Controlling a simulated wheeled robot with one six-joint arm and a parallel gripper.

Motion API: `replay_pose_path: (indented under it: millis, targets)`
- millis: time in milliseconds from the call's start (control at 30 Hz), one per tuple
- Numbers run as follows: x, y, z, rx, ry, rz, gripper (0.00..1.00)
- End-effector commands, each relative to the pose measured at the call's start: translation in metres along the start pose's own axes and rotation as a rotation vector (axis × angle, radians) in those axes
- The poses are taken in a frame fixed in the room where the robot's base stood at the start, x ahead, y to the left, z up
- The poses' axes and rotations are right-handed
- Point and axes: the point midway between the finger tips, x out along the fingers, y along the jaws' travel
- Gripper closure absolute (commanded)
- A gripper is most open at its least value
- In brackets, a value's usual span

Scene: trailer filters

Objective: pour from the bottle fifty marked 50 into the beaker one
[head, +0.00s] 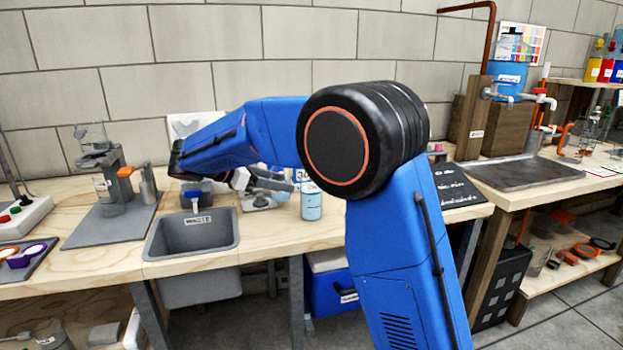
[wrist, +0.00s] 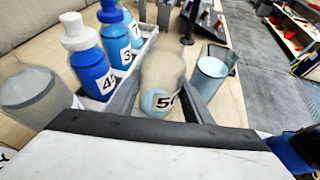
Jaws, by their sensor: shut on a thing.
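The bottle marked 50 (wrist: 160,72) is pale and see-through, with light blue at its labelled end. My gripper (wrist: 160,108) is shut on it, one grey finger on each side, in the wrist view. In the head view my gripper (head: 268,183) is behind the sink, partly hidden by my arm, and the held bottle is hard to make out there. A clear beaker with light blue in it (wrist: 208,76) stands just right of the held bottle, apart from it. It also shows in the head view (head: 311,203). I cannot read a mark on it.
Blue bottles with white labels (wrist: 92,70) stand in a grey tray left of the held bottle. A cloudy grey vessel (wrist: 36,92) is at the far left. The sink (head: 192,235) lies left of the beaker. Bare bench (head: 270,228) lies between them.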

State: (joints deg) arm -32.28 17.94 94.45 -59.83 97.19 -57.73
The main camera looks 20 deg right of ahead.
Motion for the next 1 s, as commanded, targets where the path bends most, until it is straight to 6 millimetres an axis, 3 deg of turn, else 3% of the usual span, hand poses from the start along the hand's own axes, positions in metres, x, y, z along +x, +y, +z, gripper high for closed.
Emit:
replay_pose_path:
  millis: [267, 800, 1000]
  targets:
    - [-0.004, 0.002, 0.006, -0.05, -0.036, -0.021, 0.91]
    - [-0.023, 0.005, 0.048, -0.053, -0.035, -0.021, 0.91]
    - [-0.024, 0.005, 0.049, -0.053, -0.036, -0.022, 0.91]
